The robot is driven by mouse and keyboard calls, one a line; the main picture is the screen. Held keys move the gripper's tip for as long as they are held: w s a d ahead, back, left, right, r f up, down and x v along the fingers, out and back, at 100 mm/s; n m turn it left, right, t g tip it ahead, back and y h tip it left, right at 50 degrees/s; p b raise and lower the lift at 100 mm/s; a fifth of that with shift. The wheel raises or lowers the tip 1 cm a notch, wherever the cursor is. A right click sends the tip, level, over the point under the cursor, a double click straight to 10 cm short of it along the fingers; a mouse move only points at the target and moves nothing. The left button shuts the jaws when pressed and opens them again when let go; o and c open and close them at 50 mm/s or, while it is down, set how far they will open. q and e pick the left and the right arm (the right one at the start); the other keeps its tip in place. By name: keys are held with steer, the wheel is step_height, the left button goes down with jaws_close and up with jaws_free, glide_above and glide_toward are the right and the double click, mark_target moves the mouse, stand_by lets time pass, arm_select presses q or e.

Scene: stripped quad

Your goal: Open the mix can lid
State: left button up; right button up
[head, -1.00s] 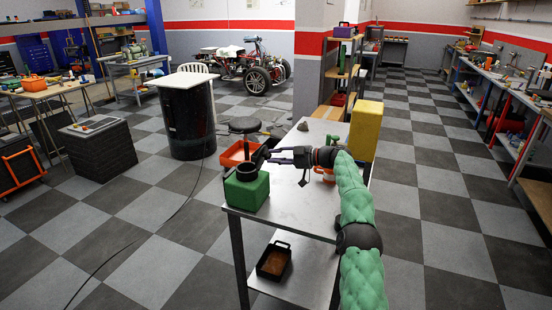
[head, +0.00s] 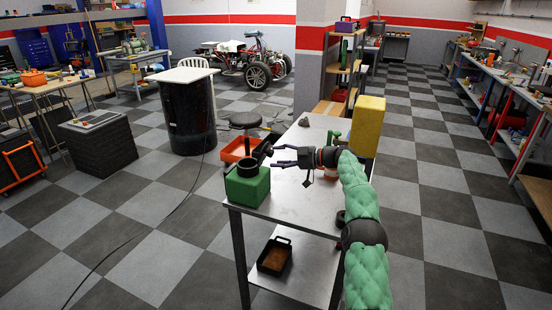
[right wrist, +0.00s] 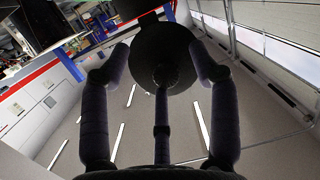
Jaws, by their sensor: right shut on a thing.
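The mix can (head: 248,187) is a green block-shaped can with a dark round neck (head: 247,168), near the left front of the metal table. A dark round lid (head: 263,149) stands tilted above the neck's right side. My right gripper (head: 277,155) comes in from the right, level with the lid, its fingers pointing left. In the right wrist view the dark disc of the lid (right wrist: 165,52) lies between the fingertips (right wrist: 160,62), and the gripper is shut on it. Exact finger contact is hard to see in the head view. My left gripper is out of view.
A black tray (head: 274,256) sits on the lower shelf. An orange bin (head: 236,149) is behind the can.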

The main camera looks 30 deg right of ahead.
steer(key=v, duration=1)
steer(key=shift+s+r, duration=0.15)
steer(key=shift+r, duration=0.1)
